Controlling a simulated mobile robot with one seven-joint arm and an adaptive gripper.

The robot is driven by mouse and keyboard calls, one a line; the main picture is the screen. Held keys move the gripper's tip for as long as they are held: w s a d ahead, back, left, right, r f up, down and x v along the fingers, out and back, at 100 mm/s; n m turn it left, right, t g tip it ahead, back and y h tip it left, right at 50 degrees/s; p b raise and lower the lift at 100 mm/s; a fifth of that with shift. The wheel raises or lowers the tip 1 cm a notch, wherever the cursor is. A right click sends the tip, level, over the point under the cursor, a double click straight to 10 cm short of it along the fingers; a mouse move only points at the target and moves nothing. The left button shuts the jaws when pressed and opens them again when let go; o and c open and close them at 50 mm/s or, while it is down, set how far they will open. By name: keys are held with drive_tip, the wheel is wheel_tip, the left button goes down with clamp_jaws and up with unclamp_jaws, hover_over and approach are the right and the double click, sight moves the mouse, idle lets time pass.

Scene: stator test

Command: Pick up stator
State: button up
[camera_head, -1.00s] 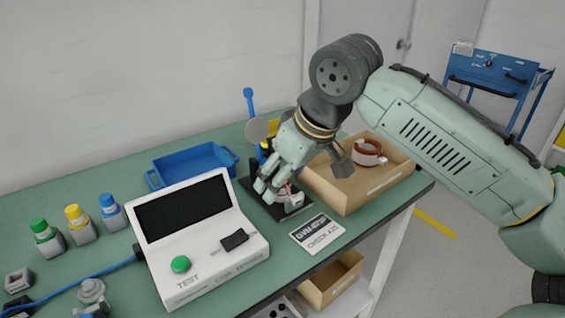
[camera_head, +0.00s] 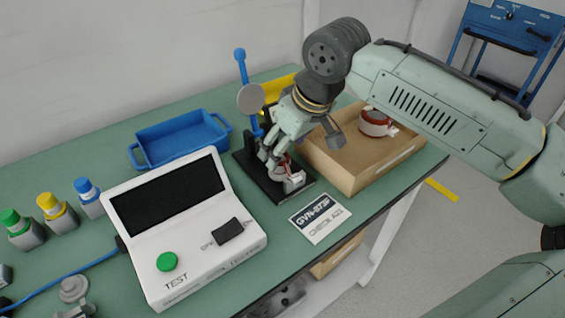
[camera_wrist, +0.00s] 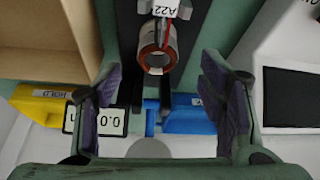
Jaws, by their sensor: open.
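A stator (camera_wrist: 155,58), a copper-red ring with a grey metal rim and a white tag reading A22, stands on a dark test fixture (camera_head: 251,175). In the head view the stator (camera_head: 281,172) is partly hidden by my gripper (camera_head: 274,158), which reaches down over the fixture. In the wrist view my gripper (camera_wrist: 160,88) has its two padded fingers wide apart, with the stator centred just beyond the tips and clear of both. A second red-brown stator with a white tag (camera_head: 374,123) sits in the cardboard box (camera_head: 348,176) to the right.
A blue upright lever (camera_head: 242,68) stands behind the fixture. A white tester (camera_head: 195,250) with a green button is at left, a blue tray (camera_head: 145,160) behind it. A label card (camera_head: 320,217) lies in front.

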sight(285, 168)
drive_tip(key=x, duration=0.4)
drive_tip(key=shift+w+f+p, duration=0.15)
drive_tip(key=shift+p, duration=0.2)
drive_tip(key=shift+c, duration=0.2)
drive_tip(key=c, duration=1.3)
